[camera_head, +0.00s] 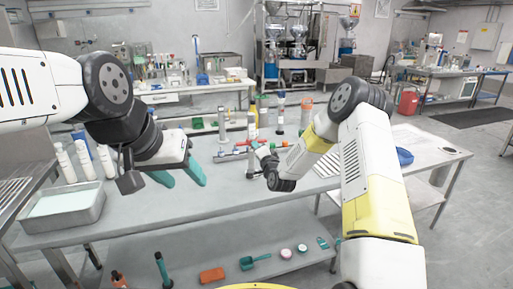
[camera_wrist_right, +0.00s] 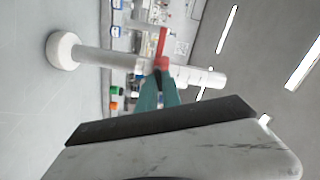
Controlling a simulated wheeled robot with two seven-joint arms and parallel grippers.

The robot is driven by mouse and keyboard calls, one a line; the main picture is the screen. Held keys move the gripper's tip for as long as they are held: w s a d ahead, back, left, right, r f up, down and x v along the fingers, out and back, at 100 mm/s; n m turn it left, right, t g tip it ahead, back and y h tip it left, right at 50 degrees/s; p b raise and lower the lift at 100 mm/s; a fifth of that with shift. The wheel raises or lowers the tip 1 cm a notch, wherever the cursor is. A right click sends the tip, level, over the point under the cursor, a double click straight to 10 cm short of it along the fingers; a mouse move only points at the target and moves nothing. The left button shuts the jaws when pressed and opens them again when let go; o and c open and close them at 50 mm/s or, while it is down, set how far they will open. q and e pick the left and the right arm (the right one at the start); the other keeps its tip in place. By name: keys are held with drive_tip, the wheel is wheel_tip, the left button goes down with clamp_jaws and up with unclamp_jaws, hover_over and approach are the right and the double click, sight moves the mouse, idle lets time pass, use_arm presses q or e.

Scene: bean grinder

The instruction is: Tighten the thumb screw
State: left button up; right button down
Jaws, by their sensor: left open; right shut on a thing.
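A slim grey upright post (camera_head: 251,145) stands on the table in the middle of the head view. In the right wrist view the post (camera_wrist_right: 100,58) lies sideways in the picture, with a round white foot (camera_wrist_right: 63,50) and a pale far end (camera_wrist_right: 205,77). A red part, apparently the thumb screw (camera_wrist_right: 162,45), sits at the post. My right gripper (camera_head: 259,148) is at the post; its teal fingers (camera_wrist_right: 160,72) are closed on the red part, partly hiding the contact. My left gripper (camera_head: 188,184) is open and empty above the table, left of the post.
A metal tray (camera_head: 62,212) and white bottles (camera_head: 85,160) stand at the left. Several tubes and coloured parts lie behind the post. A blue bowl (camera_head: 404,157) is at the right. The table front (camera_head: 225,205) is clear. A lower shelf holds small tools.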

drive_tip(key=m, duration=0.4)
drive_tip(key=shift+m, duration=0.3)
drive_tip(key=shift+f, duration=0.1)
idle(0.4)
drive_tip(key=c, duration=1.5)
unclamp_jaws()
drive_tip(key=v, duration=0.7)
drive_tip(key=shift+s+d, duration=0.15)
drive_tip(key=shift+s, duration=0.2)
